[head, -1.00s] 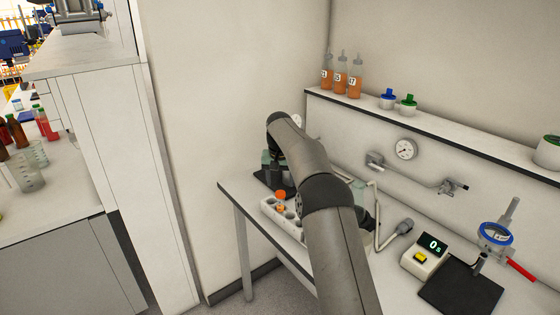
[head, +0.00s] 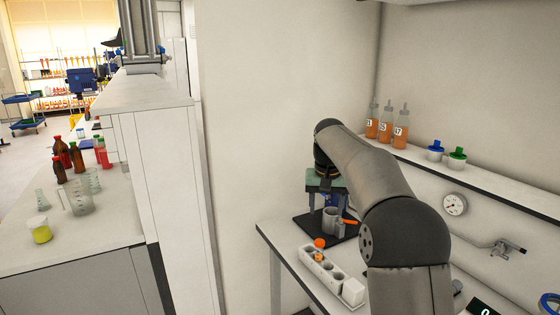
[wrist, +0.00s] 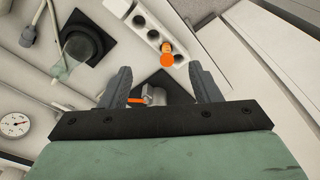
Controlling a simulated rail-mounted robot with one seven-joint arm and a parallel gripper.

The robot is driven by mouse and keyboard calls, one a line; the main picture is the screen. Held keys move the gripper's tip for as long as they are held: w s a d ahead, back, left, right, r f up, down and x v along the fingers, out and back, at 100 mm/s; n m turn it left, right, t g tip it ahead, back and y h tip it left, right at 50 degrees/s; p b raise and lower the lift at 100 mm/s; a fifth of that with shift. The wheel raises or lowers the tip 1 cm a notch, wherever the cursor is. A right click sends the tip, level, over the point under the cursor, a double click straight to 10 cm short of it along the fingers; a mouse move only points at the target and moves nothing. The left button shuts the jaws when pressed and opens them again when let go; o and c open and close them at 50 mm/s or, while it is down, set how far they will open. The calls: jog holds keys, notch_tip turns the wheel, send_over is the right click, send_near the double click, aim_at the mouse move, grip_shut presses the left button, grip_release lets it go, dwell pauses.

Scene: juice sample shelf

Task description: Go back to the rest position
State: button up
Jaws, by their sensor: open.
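My gripper (head: 326,200) points down over the far left end of the bench, above a black mat (head: 312,232). Its two fingers are apart in the wrist view (wrist: 160,76), with nothing held between them. A grey metal cup (head: 331,221) with an orange handle stands on the mat below the gripper. The cup is partly hidden in the wrist view (wrist: 152,95). A white rack (head: 323,272) with round holes stands just in front of the mat. One orange-capped tube (head: 319,243) sits in the rack.
A shelf (head: 470,179) along the wall carries orange bottles (head: 385,130) and blue and green capped items (head: 457,157). A pressure gauge (head: 454,204) and pipe valve (head: 505,248) are on the wall below. A tall white partition (head: 165,180) stands left of the bench.

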jog(key=s+f, duration=0.4)
jog(key=s, duration=0.9)
jog(key=s+f+n, duration=0.1)
jog(key=s+f, duration=0.3)
jog(key=s, duration=1)
jog(key=s+d+f, duration=0.1)
jog(key=s+f, duration=0.4)
jog(key=s, duration=0.8)
jog(key=shift+s+n+g+b, duration=0.25)
jog(key=shift+n+g+b, duration=0.05)
jog(key=shift+b, duration=0.15)
jog(key=shift+d, duration=0.1)
notch_tip(320, 180, up, 4)
jog(key=p, duration=0.3)
jog(key=shift+r, duration=0.1)
